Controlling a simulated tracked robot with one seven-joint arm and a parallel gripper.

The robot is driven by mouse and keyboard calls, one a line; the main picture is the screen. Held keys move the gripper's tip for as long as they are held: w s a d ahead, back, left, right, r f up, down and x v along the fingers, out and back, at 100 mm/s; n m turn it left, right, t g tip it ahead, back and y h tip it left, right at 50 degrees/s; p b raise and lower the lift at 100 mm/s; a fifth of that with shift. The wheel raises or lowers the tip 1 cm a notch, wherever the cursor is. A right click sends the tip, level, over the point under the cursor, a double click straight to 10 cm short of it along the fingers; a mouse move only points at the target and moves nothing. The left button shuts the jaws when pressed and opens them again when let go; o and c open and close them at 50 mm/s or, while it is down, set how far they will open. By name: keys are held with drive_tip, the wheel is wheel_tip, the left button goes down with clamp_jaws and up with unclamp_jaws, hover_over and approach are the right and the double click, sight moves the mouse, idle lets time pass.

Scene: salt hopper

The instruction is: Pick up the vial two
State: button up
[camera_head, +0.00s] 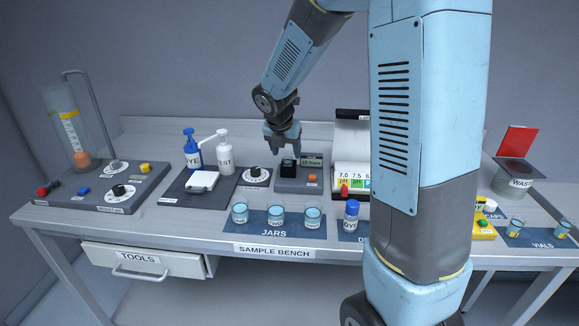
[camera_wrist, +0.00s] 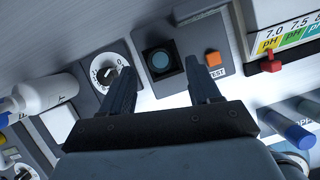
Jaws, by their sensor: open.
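My gripper (camera_head: 285,152) is open and empty, pointing down above the grey tester unit (camera_head: 312,184) at the back middle of the bench. In the wrist view my gripper (camera_wrist: 161,64) has its two fingers on either side of a black square socket (camera_wrist: 179,75). A round, blue-teal top (camera_wrist: 159,59) shows inside the socket; it looks like a vial seen from above, but I cannot read a label. I cannot tell which vial is number two.
An orange button (camera_wrist: 213,58) sits right of the socket, a dial (camera_wrist: 108,74) left. A pH chart (camera_head: 353,155) with a red slider stands to the right. Several jars stand on the JARS mat (camera_head: 274,233) in front. White (camera_head: 225,152) and blue (camera_head: 192,150) bottles are left.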

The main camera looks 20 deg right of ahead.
sight(287, 159)
drive_tip(key=shift+x, duration=1.3)
clamp_jaws()
drive_tip(key=shift+r, duration=0.15)
wheel_tip(287, 159, up, 18)
idle(0.6)
